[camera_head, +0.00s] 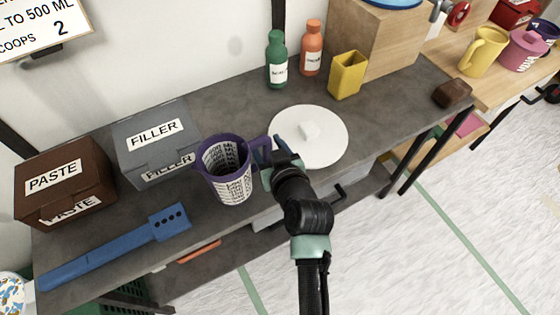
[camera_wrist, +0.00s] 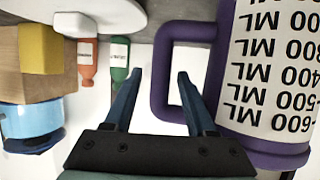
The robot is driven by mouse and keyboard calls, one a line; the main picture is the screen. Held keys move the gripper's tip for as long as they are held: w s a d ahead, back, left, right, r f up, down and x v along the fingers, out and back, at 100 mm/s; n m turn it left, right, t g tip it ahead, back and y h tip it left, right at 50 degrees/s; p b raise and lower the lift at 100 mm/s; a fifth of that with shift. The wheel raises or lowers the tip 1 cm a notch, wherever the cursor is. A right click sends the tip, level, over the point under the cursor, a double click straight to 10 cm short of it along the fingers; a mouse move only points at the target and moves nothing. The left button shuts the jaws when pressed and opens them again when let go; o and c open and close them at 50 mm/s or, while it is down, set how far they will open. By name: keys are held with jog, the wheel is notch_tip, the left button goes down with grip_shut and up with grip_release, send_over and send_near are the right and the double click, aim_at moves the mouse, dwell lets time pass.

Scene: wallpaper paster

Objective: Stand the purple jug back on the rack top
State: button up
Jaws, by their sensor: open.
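The purple jug (camera_head: 228,182) stands upright on the dark grey top (camera_head: 225,112), with white measure markings on its side and its handle turned right. In the wrist view the jug (camera_wrist: 270,70) fills the right side, its handle toward the middle. My gripper (camera_head: 268,152) is at the handle, with its blue fingers apart. In the wrist view the handle's outer bar shows between the fingertips (camera_wrist: 160,80), and the right finger overlaps the handle's opening. I cannot tell whether a finger touches it. Which surface is the rack top is not clear.
A white disc (camera_head: 335,135) with a knob lies just right of my gripper. Filler (camera_head: 125,120) and paste (camera_head: 95,160) boxes and a blue paddle (camera_head: 100,255) are left. Green (camera_head: 277,65) and orange (camera_head: 311,50) bottles and a yellow cup (camera_head: 347,78) stand behind. A wooden table (camera_head: 450,65) holds mugs.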

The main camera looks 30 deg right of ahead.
jog(key=d+v, duration=0.1)
jog(key=v, duration=0.9)
jog(key=shift+s+a+r, duration=0.15)
jog(key=shift+a+r, duration=0.1)
jog(key=shift+a, duration=0.1)
